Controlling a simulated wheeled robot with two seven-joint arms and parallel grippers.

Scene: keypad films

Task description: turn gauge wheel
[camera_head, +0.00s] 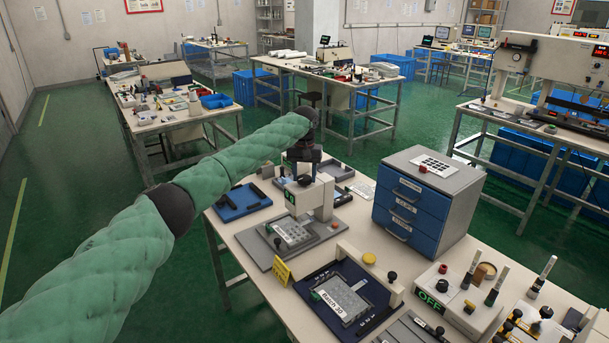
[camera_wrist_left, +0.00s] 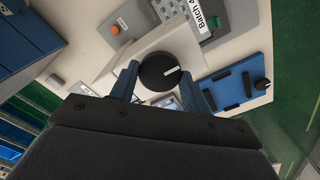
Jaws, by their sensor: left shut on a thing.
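The gauge wheel (camera_wrist_left: 160,72), a round black knob with a white pointer mark, sits on top of a white press-like gauge stand. In the head view the stand (camera_head: 322,196) is near the middle of the front table, with a small green display on its side. My left gripper (camera_head: 304,172) reaches down onto the wheel from above. In the left wrist view its two blue fingers stand on either side of the wheel, shut on it. The white mark points right and slightly up there. In the head view the gripper largely hides the wheel. My right gripper is out of view.
A blue drawer cabinet (camera_head: 427,205) stands right of the stand. A blue tray (camera_head: 242,203) lies to its left, and a grey plate with a keypad piece (camera_head: 292,232) lies in front. A dark blue tray fixture (camera_head: 318,284) and a control box (camera_head: 455,298) are nearer.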

